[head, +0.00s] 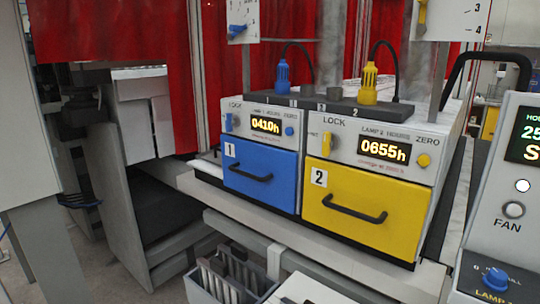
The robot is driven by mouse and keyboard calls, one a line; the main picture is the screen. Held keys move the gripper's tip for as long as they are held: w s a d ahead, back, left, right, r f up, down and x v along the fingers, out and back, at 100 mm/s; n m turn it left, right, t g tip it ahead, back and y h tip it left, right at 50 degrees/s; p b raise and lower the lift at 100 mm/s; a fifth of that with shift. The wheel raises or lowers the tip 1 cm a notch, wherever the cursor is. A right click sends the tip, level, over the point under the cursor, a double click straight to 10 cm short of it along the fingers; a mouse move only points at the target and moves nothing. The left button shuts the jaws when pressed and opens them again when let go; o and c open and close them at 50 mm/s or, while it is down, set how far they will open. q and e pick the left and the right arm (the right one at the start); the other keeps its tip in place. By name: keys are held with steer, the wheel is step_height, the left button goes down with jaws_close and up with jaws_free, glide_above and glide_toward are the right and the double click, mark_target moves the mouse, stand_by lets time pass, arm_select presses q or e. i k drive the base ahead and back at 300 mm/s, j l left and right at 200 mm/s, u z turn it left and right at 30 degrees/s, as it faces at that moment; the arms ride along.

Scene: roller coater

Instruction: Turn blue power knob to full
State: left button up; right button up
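A blue round knob (496,279) sits on the sloped grey control panel (478,240) at the lower right, above lettering that starts with "LAMP". Its scale marks are too small to read surely. Another blue knob (238,30) is on a white plate with numbers at the top, cut off by the frame edge. I cannot tell from lettering which one is the power knob. I see neither of my grippers clearly in the head view.
A blue drawer unit (262,160) reading 0410h and a yellow one (350,235) reading 0655h stand side by side, both shut, with black handles. A fan button (513,210) and display (525,140) are on the right panel. A grey bin (225,285) stands below.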

mark_target(496, 279)
steer(key=z, duration=1.95)
